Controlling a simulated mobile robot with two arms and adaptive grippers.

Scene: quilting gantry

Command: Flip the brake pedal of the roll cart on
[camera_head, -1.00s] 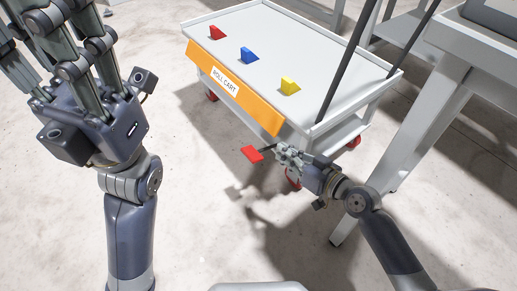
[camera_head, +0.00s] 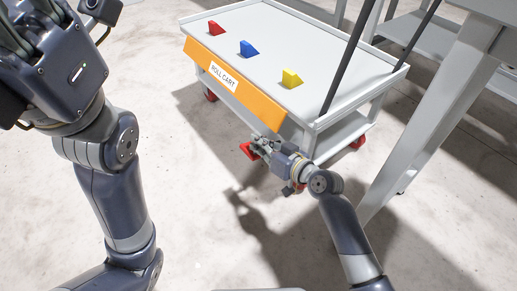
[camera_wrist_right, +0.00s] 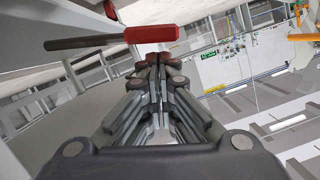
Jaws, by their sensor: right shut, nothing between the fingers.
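The roll cart (camera_head: 222,76) has a white top and an orange front panel with a "ROLL CART" label. Its red brake pedal (camera_head: 246,150) sticks out low below the panel, partly hidden by my right gripper (camera_head: 257,143). In the right wrist view the red pedal (camera_wrist_right: 152,33) on its dark bar lies just beyond the tips of my right gripper (camera_wrist_right: 160,68). The fingers are closed together with nothing between them; I cannot tell whether they touch the pedal. My left gripper (camera_head: 25,45) is raised at the upper left, its fingers mostly cut off.
A grey table leg (camera_head: 425,120) stands to the right. Red casters (camera_head: 210,95) carry the cart. The floor in front is clear.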

